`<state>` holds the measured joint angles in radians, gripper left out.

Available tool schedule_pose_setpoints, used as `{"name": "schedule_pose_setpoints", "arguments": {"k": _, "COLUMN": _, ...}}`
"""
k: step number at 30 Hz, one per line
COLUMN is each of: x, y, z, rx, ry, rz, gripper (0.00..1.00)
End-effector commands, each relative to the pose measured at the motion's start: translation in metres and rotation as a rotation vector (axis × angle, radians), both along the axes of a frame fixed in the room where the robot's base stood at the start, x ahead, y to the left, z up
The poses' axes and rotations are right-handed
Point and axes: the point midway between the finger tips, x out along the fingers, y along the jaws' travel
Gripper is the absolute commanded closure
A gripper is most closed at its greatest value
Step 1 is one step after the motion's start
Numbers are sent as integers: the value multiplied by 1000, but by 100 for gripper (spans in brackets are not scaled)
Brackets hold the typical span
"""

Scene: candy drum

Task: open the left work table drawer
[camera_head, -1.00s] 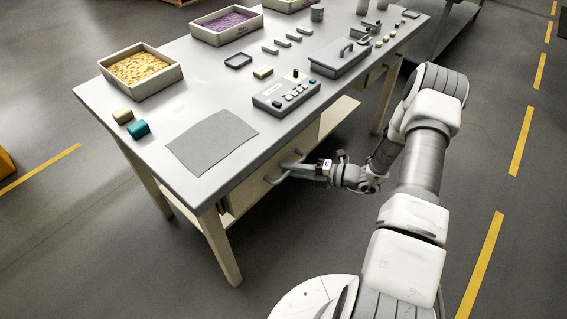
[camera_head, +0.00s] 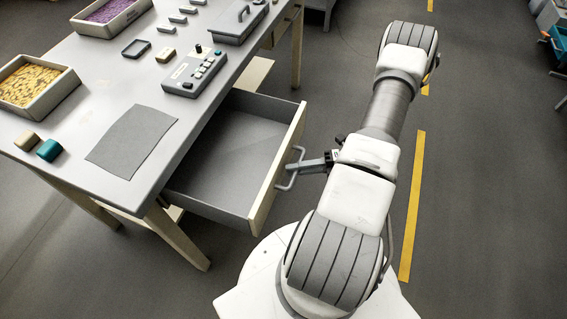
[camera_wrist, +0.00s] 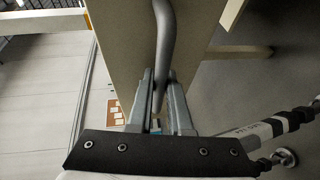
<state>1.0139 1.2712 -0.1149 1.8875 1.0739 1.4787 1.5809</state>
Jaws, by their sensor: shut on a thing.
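The left drawer (camera_head: 235,158) of the work table stands pulled well out, and its grey inside is empty. Its wooden front panel (camera_head: 277,168) faces my arm. My gripper (camera_head: 303,165) is at the drawer's bar handle (camera_head: 289,182), with its fingers shut on it. In the wrist view the grey handle (camera_wrist: 164,45) runs down between the two fingers of my gripper (camera_wrist: 160,85), in front of the pale panel. The fingertip contact is partly hidden there.
The work table (camera_head: 85,95) carries a grey mat (camera_head: 132,140), a control box (camera_head: 195,72), a yellow candy tray (camera_head: 50,103), a purple candy tray (camera_head: 112,28) and a teal block (camera_head: 49,151). A table leg (camera_head: 180,237) stands left of the drawer.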

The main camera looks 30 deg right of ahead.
Motion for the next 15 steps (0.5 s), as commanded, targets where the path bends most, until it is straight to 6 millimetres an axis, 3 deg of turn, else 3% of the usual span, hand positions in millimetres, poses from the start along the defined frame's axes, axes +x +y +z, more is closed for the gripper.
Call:
{"name": "schedule_pose_setpoints", "arguments": {"k": 12, "x": -2, "y": -3, "z": 1, "rx": -1, "ry": -2, "rz": 0, "gripper": 100}}
{"name": "schedule_pose_setpoints", "arguments": {"k": 13, "x": -2, "y": -3, "z": 1, "rx": -1, "ry": -2, "rz": 0, "gripper": 79}}
{"name": "schedule_pose_setpoints", "arguments": {"k": 15, "x": -2, "y": -3, "z": 1, "rx": -1, "ry": -2, "rz": 0, "gripper": 70}}
